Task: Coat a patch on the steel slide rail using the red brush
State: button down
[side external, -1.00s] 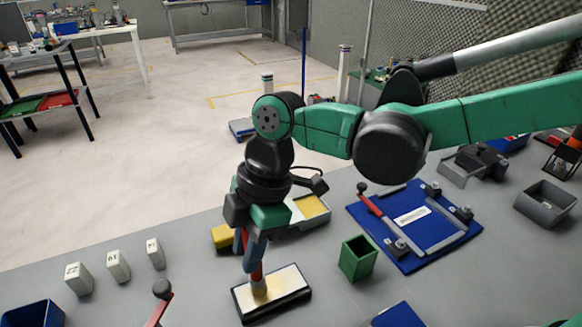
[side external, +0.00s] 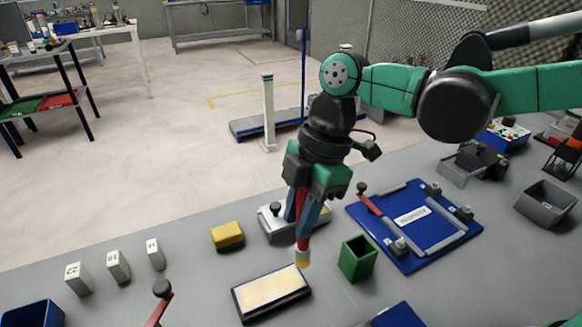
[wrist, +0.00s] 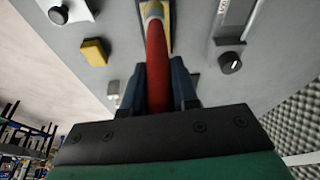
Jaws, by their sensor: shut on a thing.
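My gripper (side external: 305,215) is shut on the red brush (side external: 302,238), which points down with its pale yellow bristles lowest. In the wrist view the brush's red handle (wrist: 157,65) runs between my two blue-grey fingers. In the side view the bristles appear at the right far edge of the black-rimmed cream pad (side external: 270,290), seemingly above it. A long grey metal piece with a black knob shows at the upper right of the wrist view (wrist: 236,25); it may be the steel slide rail, but I cannot tell for sure.
A yellow block (side external: 228,236), a knobbed pale box (side external: 275,222) and an open green box (side external: 357,260) stand nearby. A blue board (side external: 420,250) with grey bars lies right. White number blocks (side external: 118,266) and a red lever (side external: 160,300) are left.

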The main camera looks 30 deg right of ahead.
aim_at(301, 191)
jog(key=shift+r, duration=2.65)
